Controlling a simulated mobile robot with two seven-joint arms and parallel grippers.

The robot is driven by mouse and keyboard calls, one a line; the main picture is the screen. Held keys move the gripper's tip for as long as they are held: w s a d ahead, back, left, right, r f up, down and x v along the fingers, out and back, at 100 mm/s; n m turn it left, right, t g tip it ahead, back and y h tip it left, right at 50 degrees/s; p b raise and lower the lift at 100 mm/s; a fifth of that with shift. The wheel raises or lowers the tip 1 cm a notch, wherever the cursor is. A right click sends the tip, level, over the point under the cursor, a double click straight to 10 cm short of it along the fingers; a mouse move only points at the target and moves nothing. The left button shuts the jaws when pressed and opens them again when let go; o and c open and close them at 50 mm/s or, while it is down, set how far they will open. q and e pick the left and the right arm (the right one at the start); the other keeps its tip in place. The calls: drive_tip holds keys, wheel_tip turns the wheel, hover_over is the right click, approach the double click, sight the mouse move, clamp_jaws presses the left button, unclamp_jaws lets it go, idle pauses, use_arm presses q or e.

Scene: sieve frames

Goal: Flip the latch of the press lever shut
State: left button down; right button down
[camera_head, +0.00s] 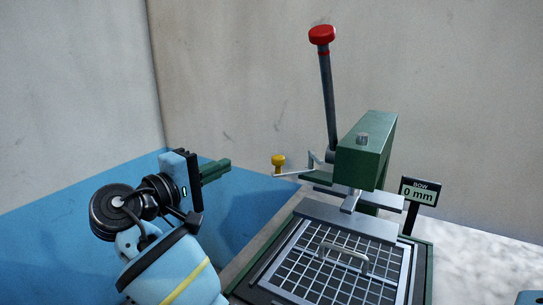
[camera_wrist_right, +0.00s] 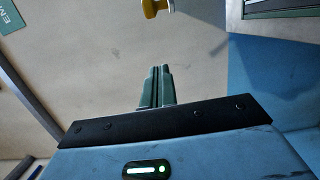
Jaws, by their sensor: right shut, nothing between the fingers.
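The green press (camera_head: 368,150) stands right of centre in the head view. Its dark lever (camera_head: 328,100) with a red knob (camera_head: 322,35) stands nearly upright. The latch (camera_head: 295,174) is a thin grey arm at the lever's foot, reaching out to the left, with a yellow knob (camera_head: 278,161) at its end. The knob also shows at the top of the right wrist view (camera_wrist_right: 154,7). My right gripper (camera_head: 229,163) is shut and empty, left of the yellow knob and apart from it. Its closed green fingers (camera_wrist_right: 158,72) point toward the knob. My left gripper is out of view.
A wire-mesh sieve frame (camera_head: 290,264) with a handle (camera_head: 344,256) lies on the press bed below the grey press plate (camera_head: 345,222). A sign (camera_head: 419,192) reading "BOW 0 mm" stands at the right. The blue surface (camera_head: 60,235) at the left is clear.

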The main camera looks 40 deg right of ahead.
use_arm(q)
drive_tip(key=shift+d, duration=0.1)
use_arm(e)
drive_tip(key=shift+r, duration=0.1)
drive_tip(key=shift+d, duration=0.1)
